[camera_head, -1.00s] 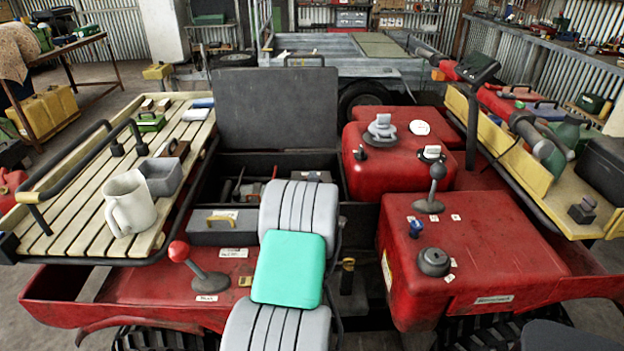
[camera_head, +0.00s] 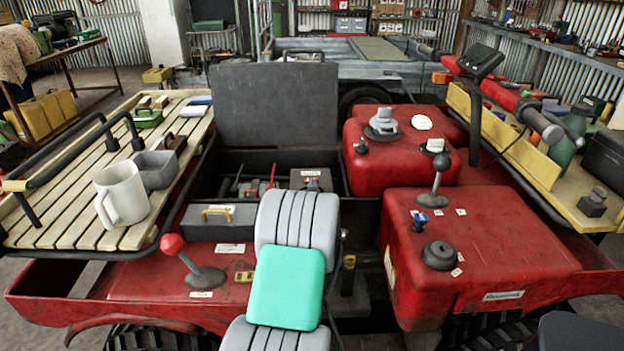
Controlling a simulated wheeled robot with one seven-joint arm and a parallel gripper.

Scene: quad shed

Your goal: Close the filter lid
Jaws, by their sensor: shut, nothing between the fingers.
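A dark grey lid panel (camera_head: 275,105) with a handle on its top edge stands upright and open behind a black open-topped compartment (camera_head: 240,160). I take it to be the filter lid, though no readable label confirms this. Inside the compartment, a small labelled part (camera_head: 311,180) and some red pieces show; its near part is partly hidden by grey ribbed shapes with a teal pad. My gripper cannot be made out in this view, and nothing is seen touching the lid.
A slatted rack (camera_head: 75,205) at left holds a cream mug (camera_head: 122,193) and a grey tub (camera_head: 156,170). A red-knobbed lever (camera_head: 184,255) stands in front. Red housings (camera_head: 480,250) with knobs and a grey-knobbed lever (camera_head: 433,185) fill the right. A yellow-edged shelf (camera_head: 520,160) lies beyond.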

